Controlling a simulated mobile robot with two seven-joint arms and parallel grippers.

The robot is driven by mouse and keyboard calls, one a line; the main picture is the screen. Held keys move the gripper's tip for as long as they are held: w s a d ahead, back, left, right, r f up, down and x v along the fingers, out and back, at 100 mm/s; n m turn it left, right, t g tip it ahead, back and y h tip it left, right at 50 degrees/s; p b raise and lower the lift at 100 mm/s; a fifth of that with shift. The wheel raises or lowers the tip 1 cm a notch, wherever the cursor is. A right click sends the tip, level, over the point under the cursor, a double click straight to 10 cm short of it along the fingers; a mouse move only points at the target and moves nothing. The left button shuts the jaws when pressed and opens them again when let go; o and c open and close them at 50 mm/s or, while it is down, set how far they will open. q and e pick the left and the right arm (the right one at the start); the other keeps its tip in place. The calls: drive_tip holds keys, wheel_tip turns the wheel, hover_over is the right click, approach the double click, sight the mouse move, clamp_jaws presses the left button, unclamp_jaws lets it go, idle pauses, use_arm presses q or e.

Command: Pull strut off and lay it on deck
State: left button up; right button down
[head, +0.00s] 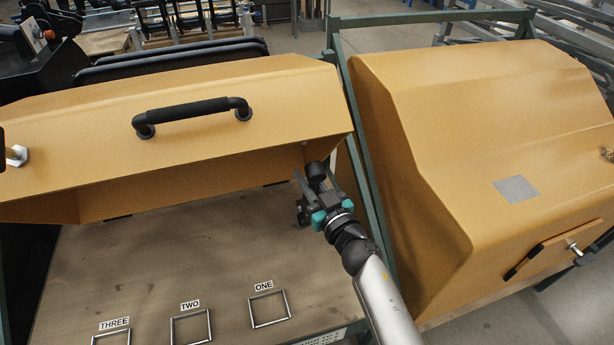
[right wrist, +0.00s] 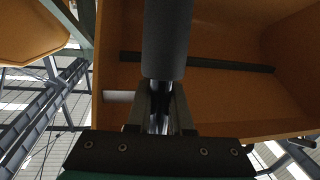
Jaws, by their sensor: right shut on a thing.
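The strut (right wrist: 166,40) has a thick black tube and a thinner shiny rod in the right wrist view. My right gripper (right wrist: 160,112) is shut on the thin rod, just below the tube. In the head view my right gripper (head: 313,192) is at the right end of the raised orange hood (head: 200,125), above the deck (head: 170,255). The strut's dark end (head: 316,169) shows there at the fingertips. Most of the strut is hidden, and I cannot tell whether its ends are attached. My left gripper is not in view.
Outlined frames marked ONE (head: 270,309), TWO (head: 190,327) and THREE (head: 111,338) lie empty on the deck's front. A black handle (head: 192,112) sits on the hood. A green post (head: 357,130) and a second orange hood (head: 480,140) stand close on the right.

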idle(0.3)
drive_tip(key=shift+a+p+v, duration=0.25)
drive_tip(key=shift+p+v, duration=0.45)
drive_tip(key=shift+v, duration=0.7)
drive_tip(key=shift+s+r, duration=0.15)
drive_tip(key=shift+s, duration=0.1)
drive_tip(key=shift+a+p+v, duration=0.2)
drive_tip(key=shift+p+v, duration=0.55)
drive_tip(key=shift+v, duration=1.25)
drive_tip(key=shift+s, duration=0.15)
